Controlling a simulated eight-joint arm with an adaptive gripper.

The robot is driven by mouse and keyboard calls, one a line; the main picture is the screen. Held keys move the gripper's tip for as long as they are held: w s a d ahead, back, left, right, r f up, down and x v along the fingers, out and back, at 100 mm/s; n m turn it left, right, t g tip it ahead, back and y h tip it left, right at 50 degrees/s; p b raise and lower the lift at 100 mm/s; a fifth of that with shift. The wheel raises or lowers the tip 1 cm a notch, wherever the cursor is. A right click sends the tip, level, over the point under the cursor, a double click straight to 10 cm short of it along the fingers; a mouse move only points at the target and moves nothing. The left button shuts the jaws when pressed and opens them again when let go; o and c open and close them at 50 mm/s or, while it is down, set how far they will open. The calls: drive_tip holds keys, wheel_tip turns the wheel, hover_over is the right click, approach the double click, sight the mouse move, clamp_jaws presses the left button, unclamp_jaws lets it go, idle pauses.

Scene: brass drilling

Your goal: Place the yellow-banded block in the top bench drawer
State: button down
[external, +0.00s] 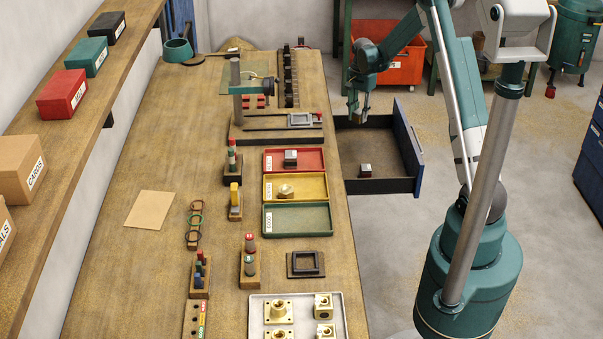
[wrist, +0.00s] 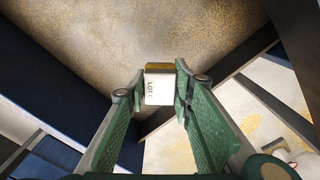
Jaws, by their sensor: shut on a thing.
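My gripper (external: 358,112) is above the far part of the open bench drawer (external: 408,150), which sticks out from the right side of the bench. In the wrist view, my gripper (wrist: 158,92) is shut on a small block (wrist: 158,88) with a white face lettered "LOT C" and a yellow-brown band at its far end. The held block is small and partly hidden by the fingers in the external view.
Red (external: 312,158), yellow (external: 312,187) and green (external: 315,220) trays line the bench's right side; the green tray is empty. A fixture with a post (external: 236,95) stands nearby. Much of the drawer floor is bare. An orange bin (external: 405,68) is behind my arm.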

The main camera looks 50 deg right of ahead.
idle(0.3)
drive_tip(key=b, duration=0.1)
hover_over(357, 141)
drive_tip(key=shift+f, duration=3.1)
drive_tip(key=shift+f+b, duration=0.65)
drive_tip(key=shift+f, duration=1.25)
drive_tip(key=shift+f, duration=0.1)
drive_tip(key=c, duration=2)
unclamp_jaws()
drive_tip(key=shift+r, duration=0.2)
wheel_tip(357, 141, up, 12)
drive_tip(key=p, duration=0.2)
drive_tip(key=shift+p, duration=0.4)
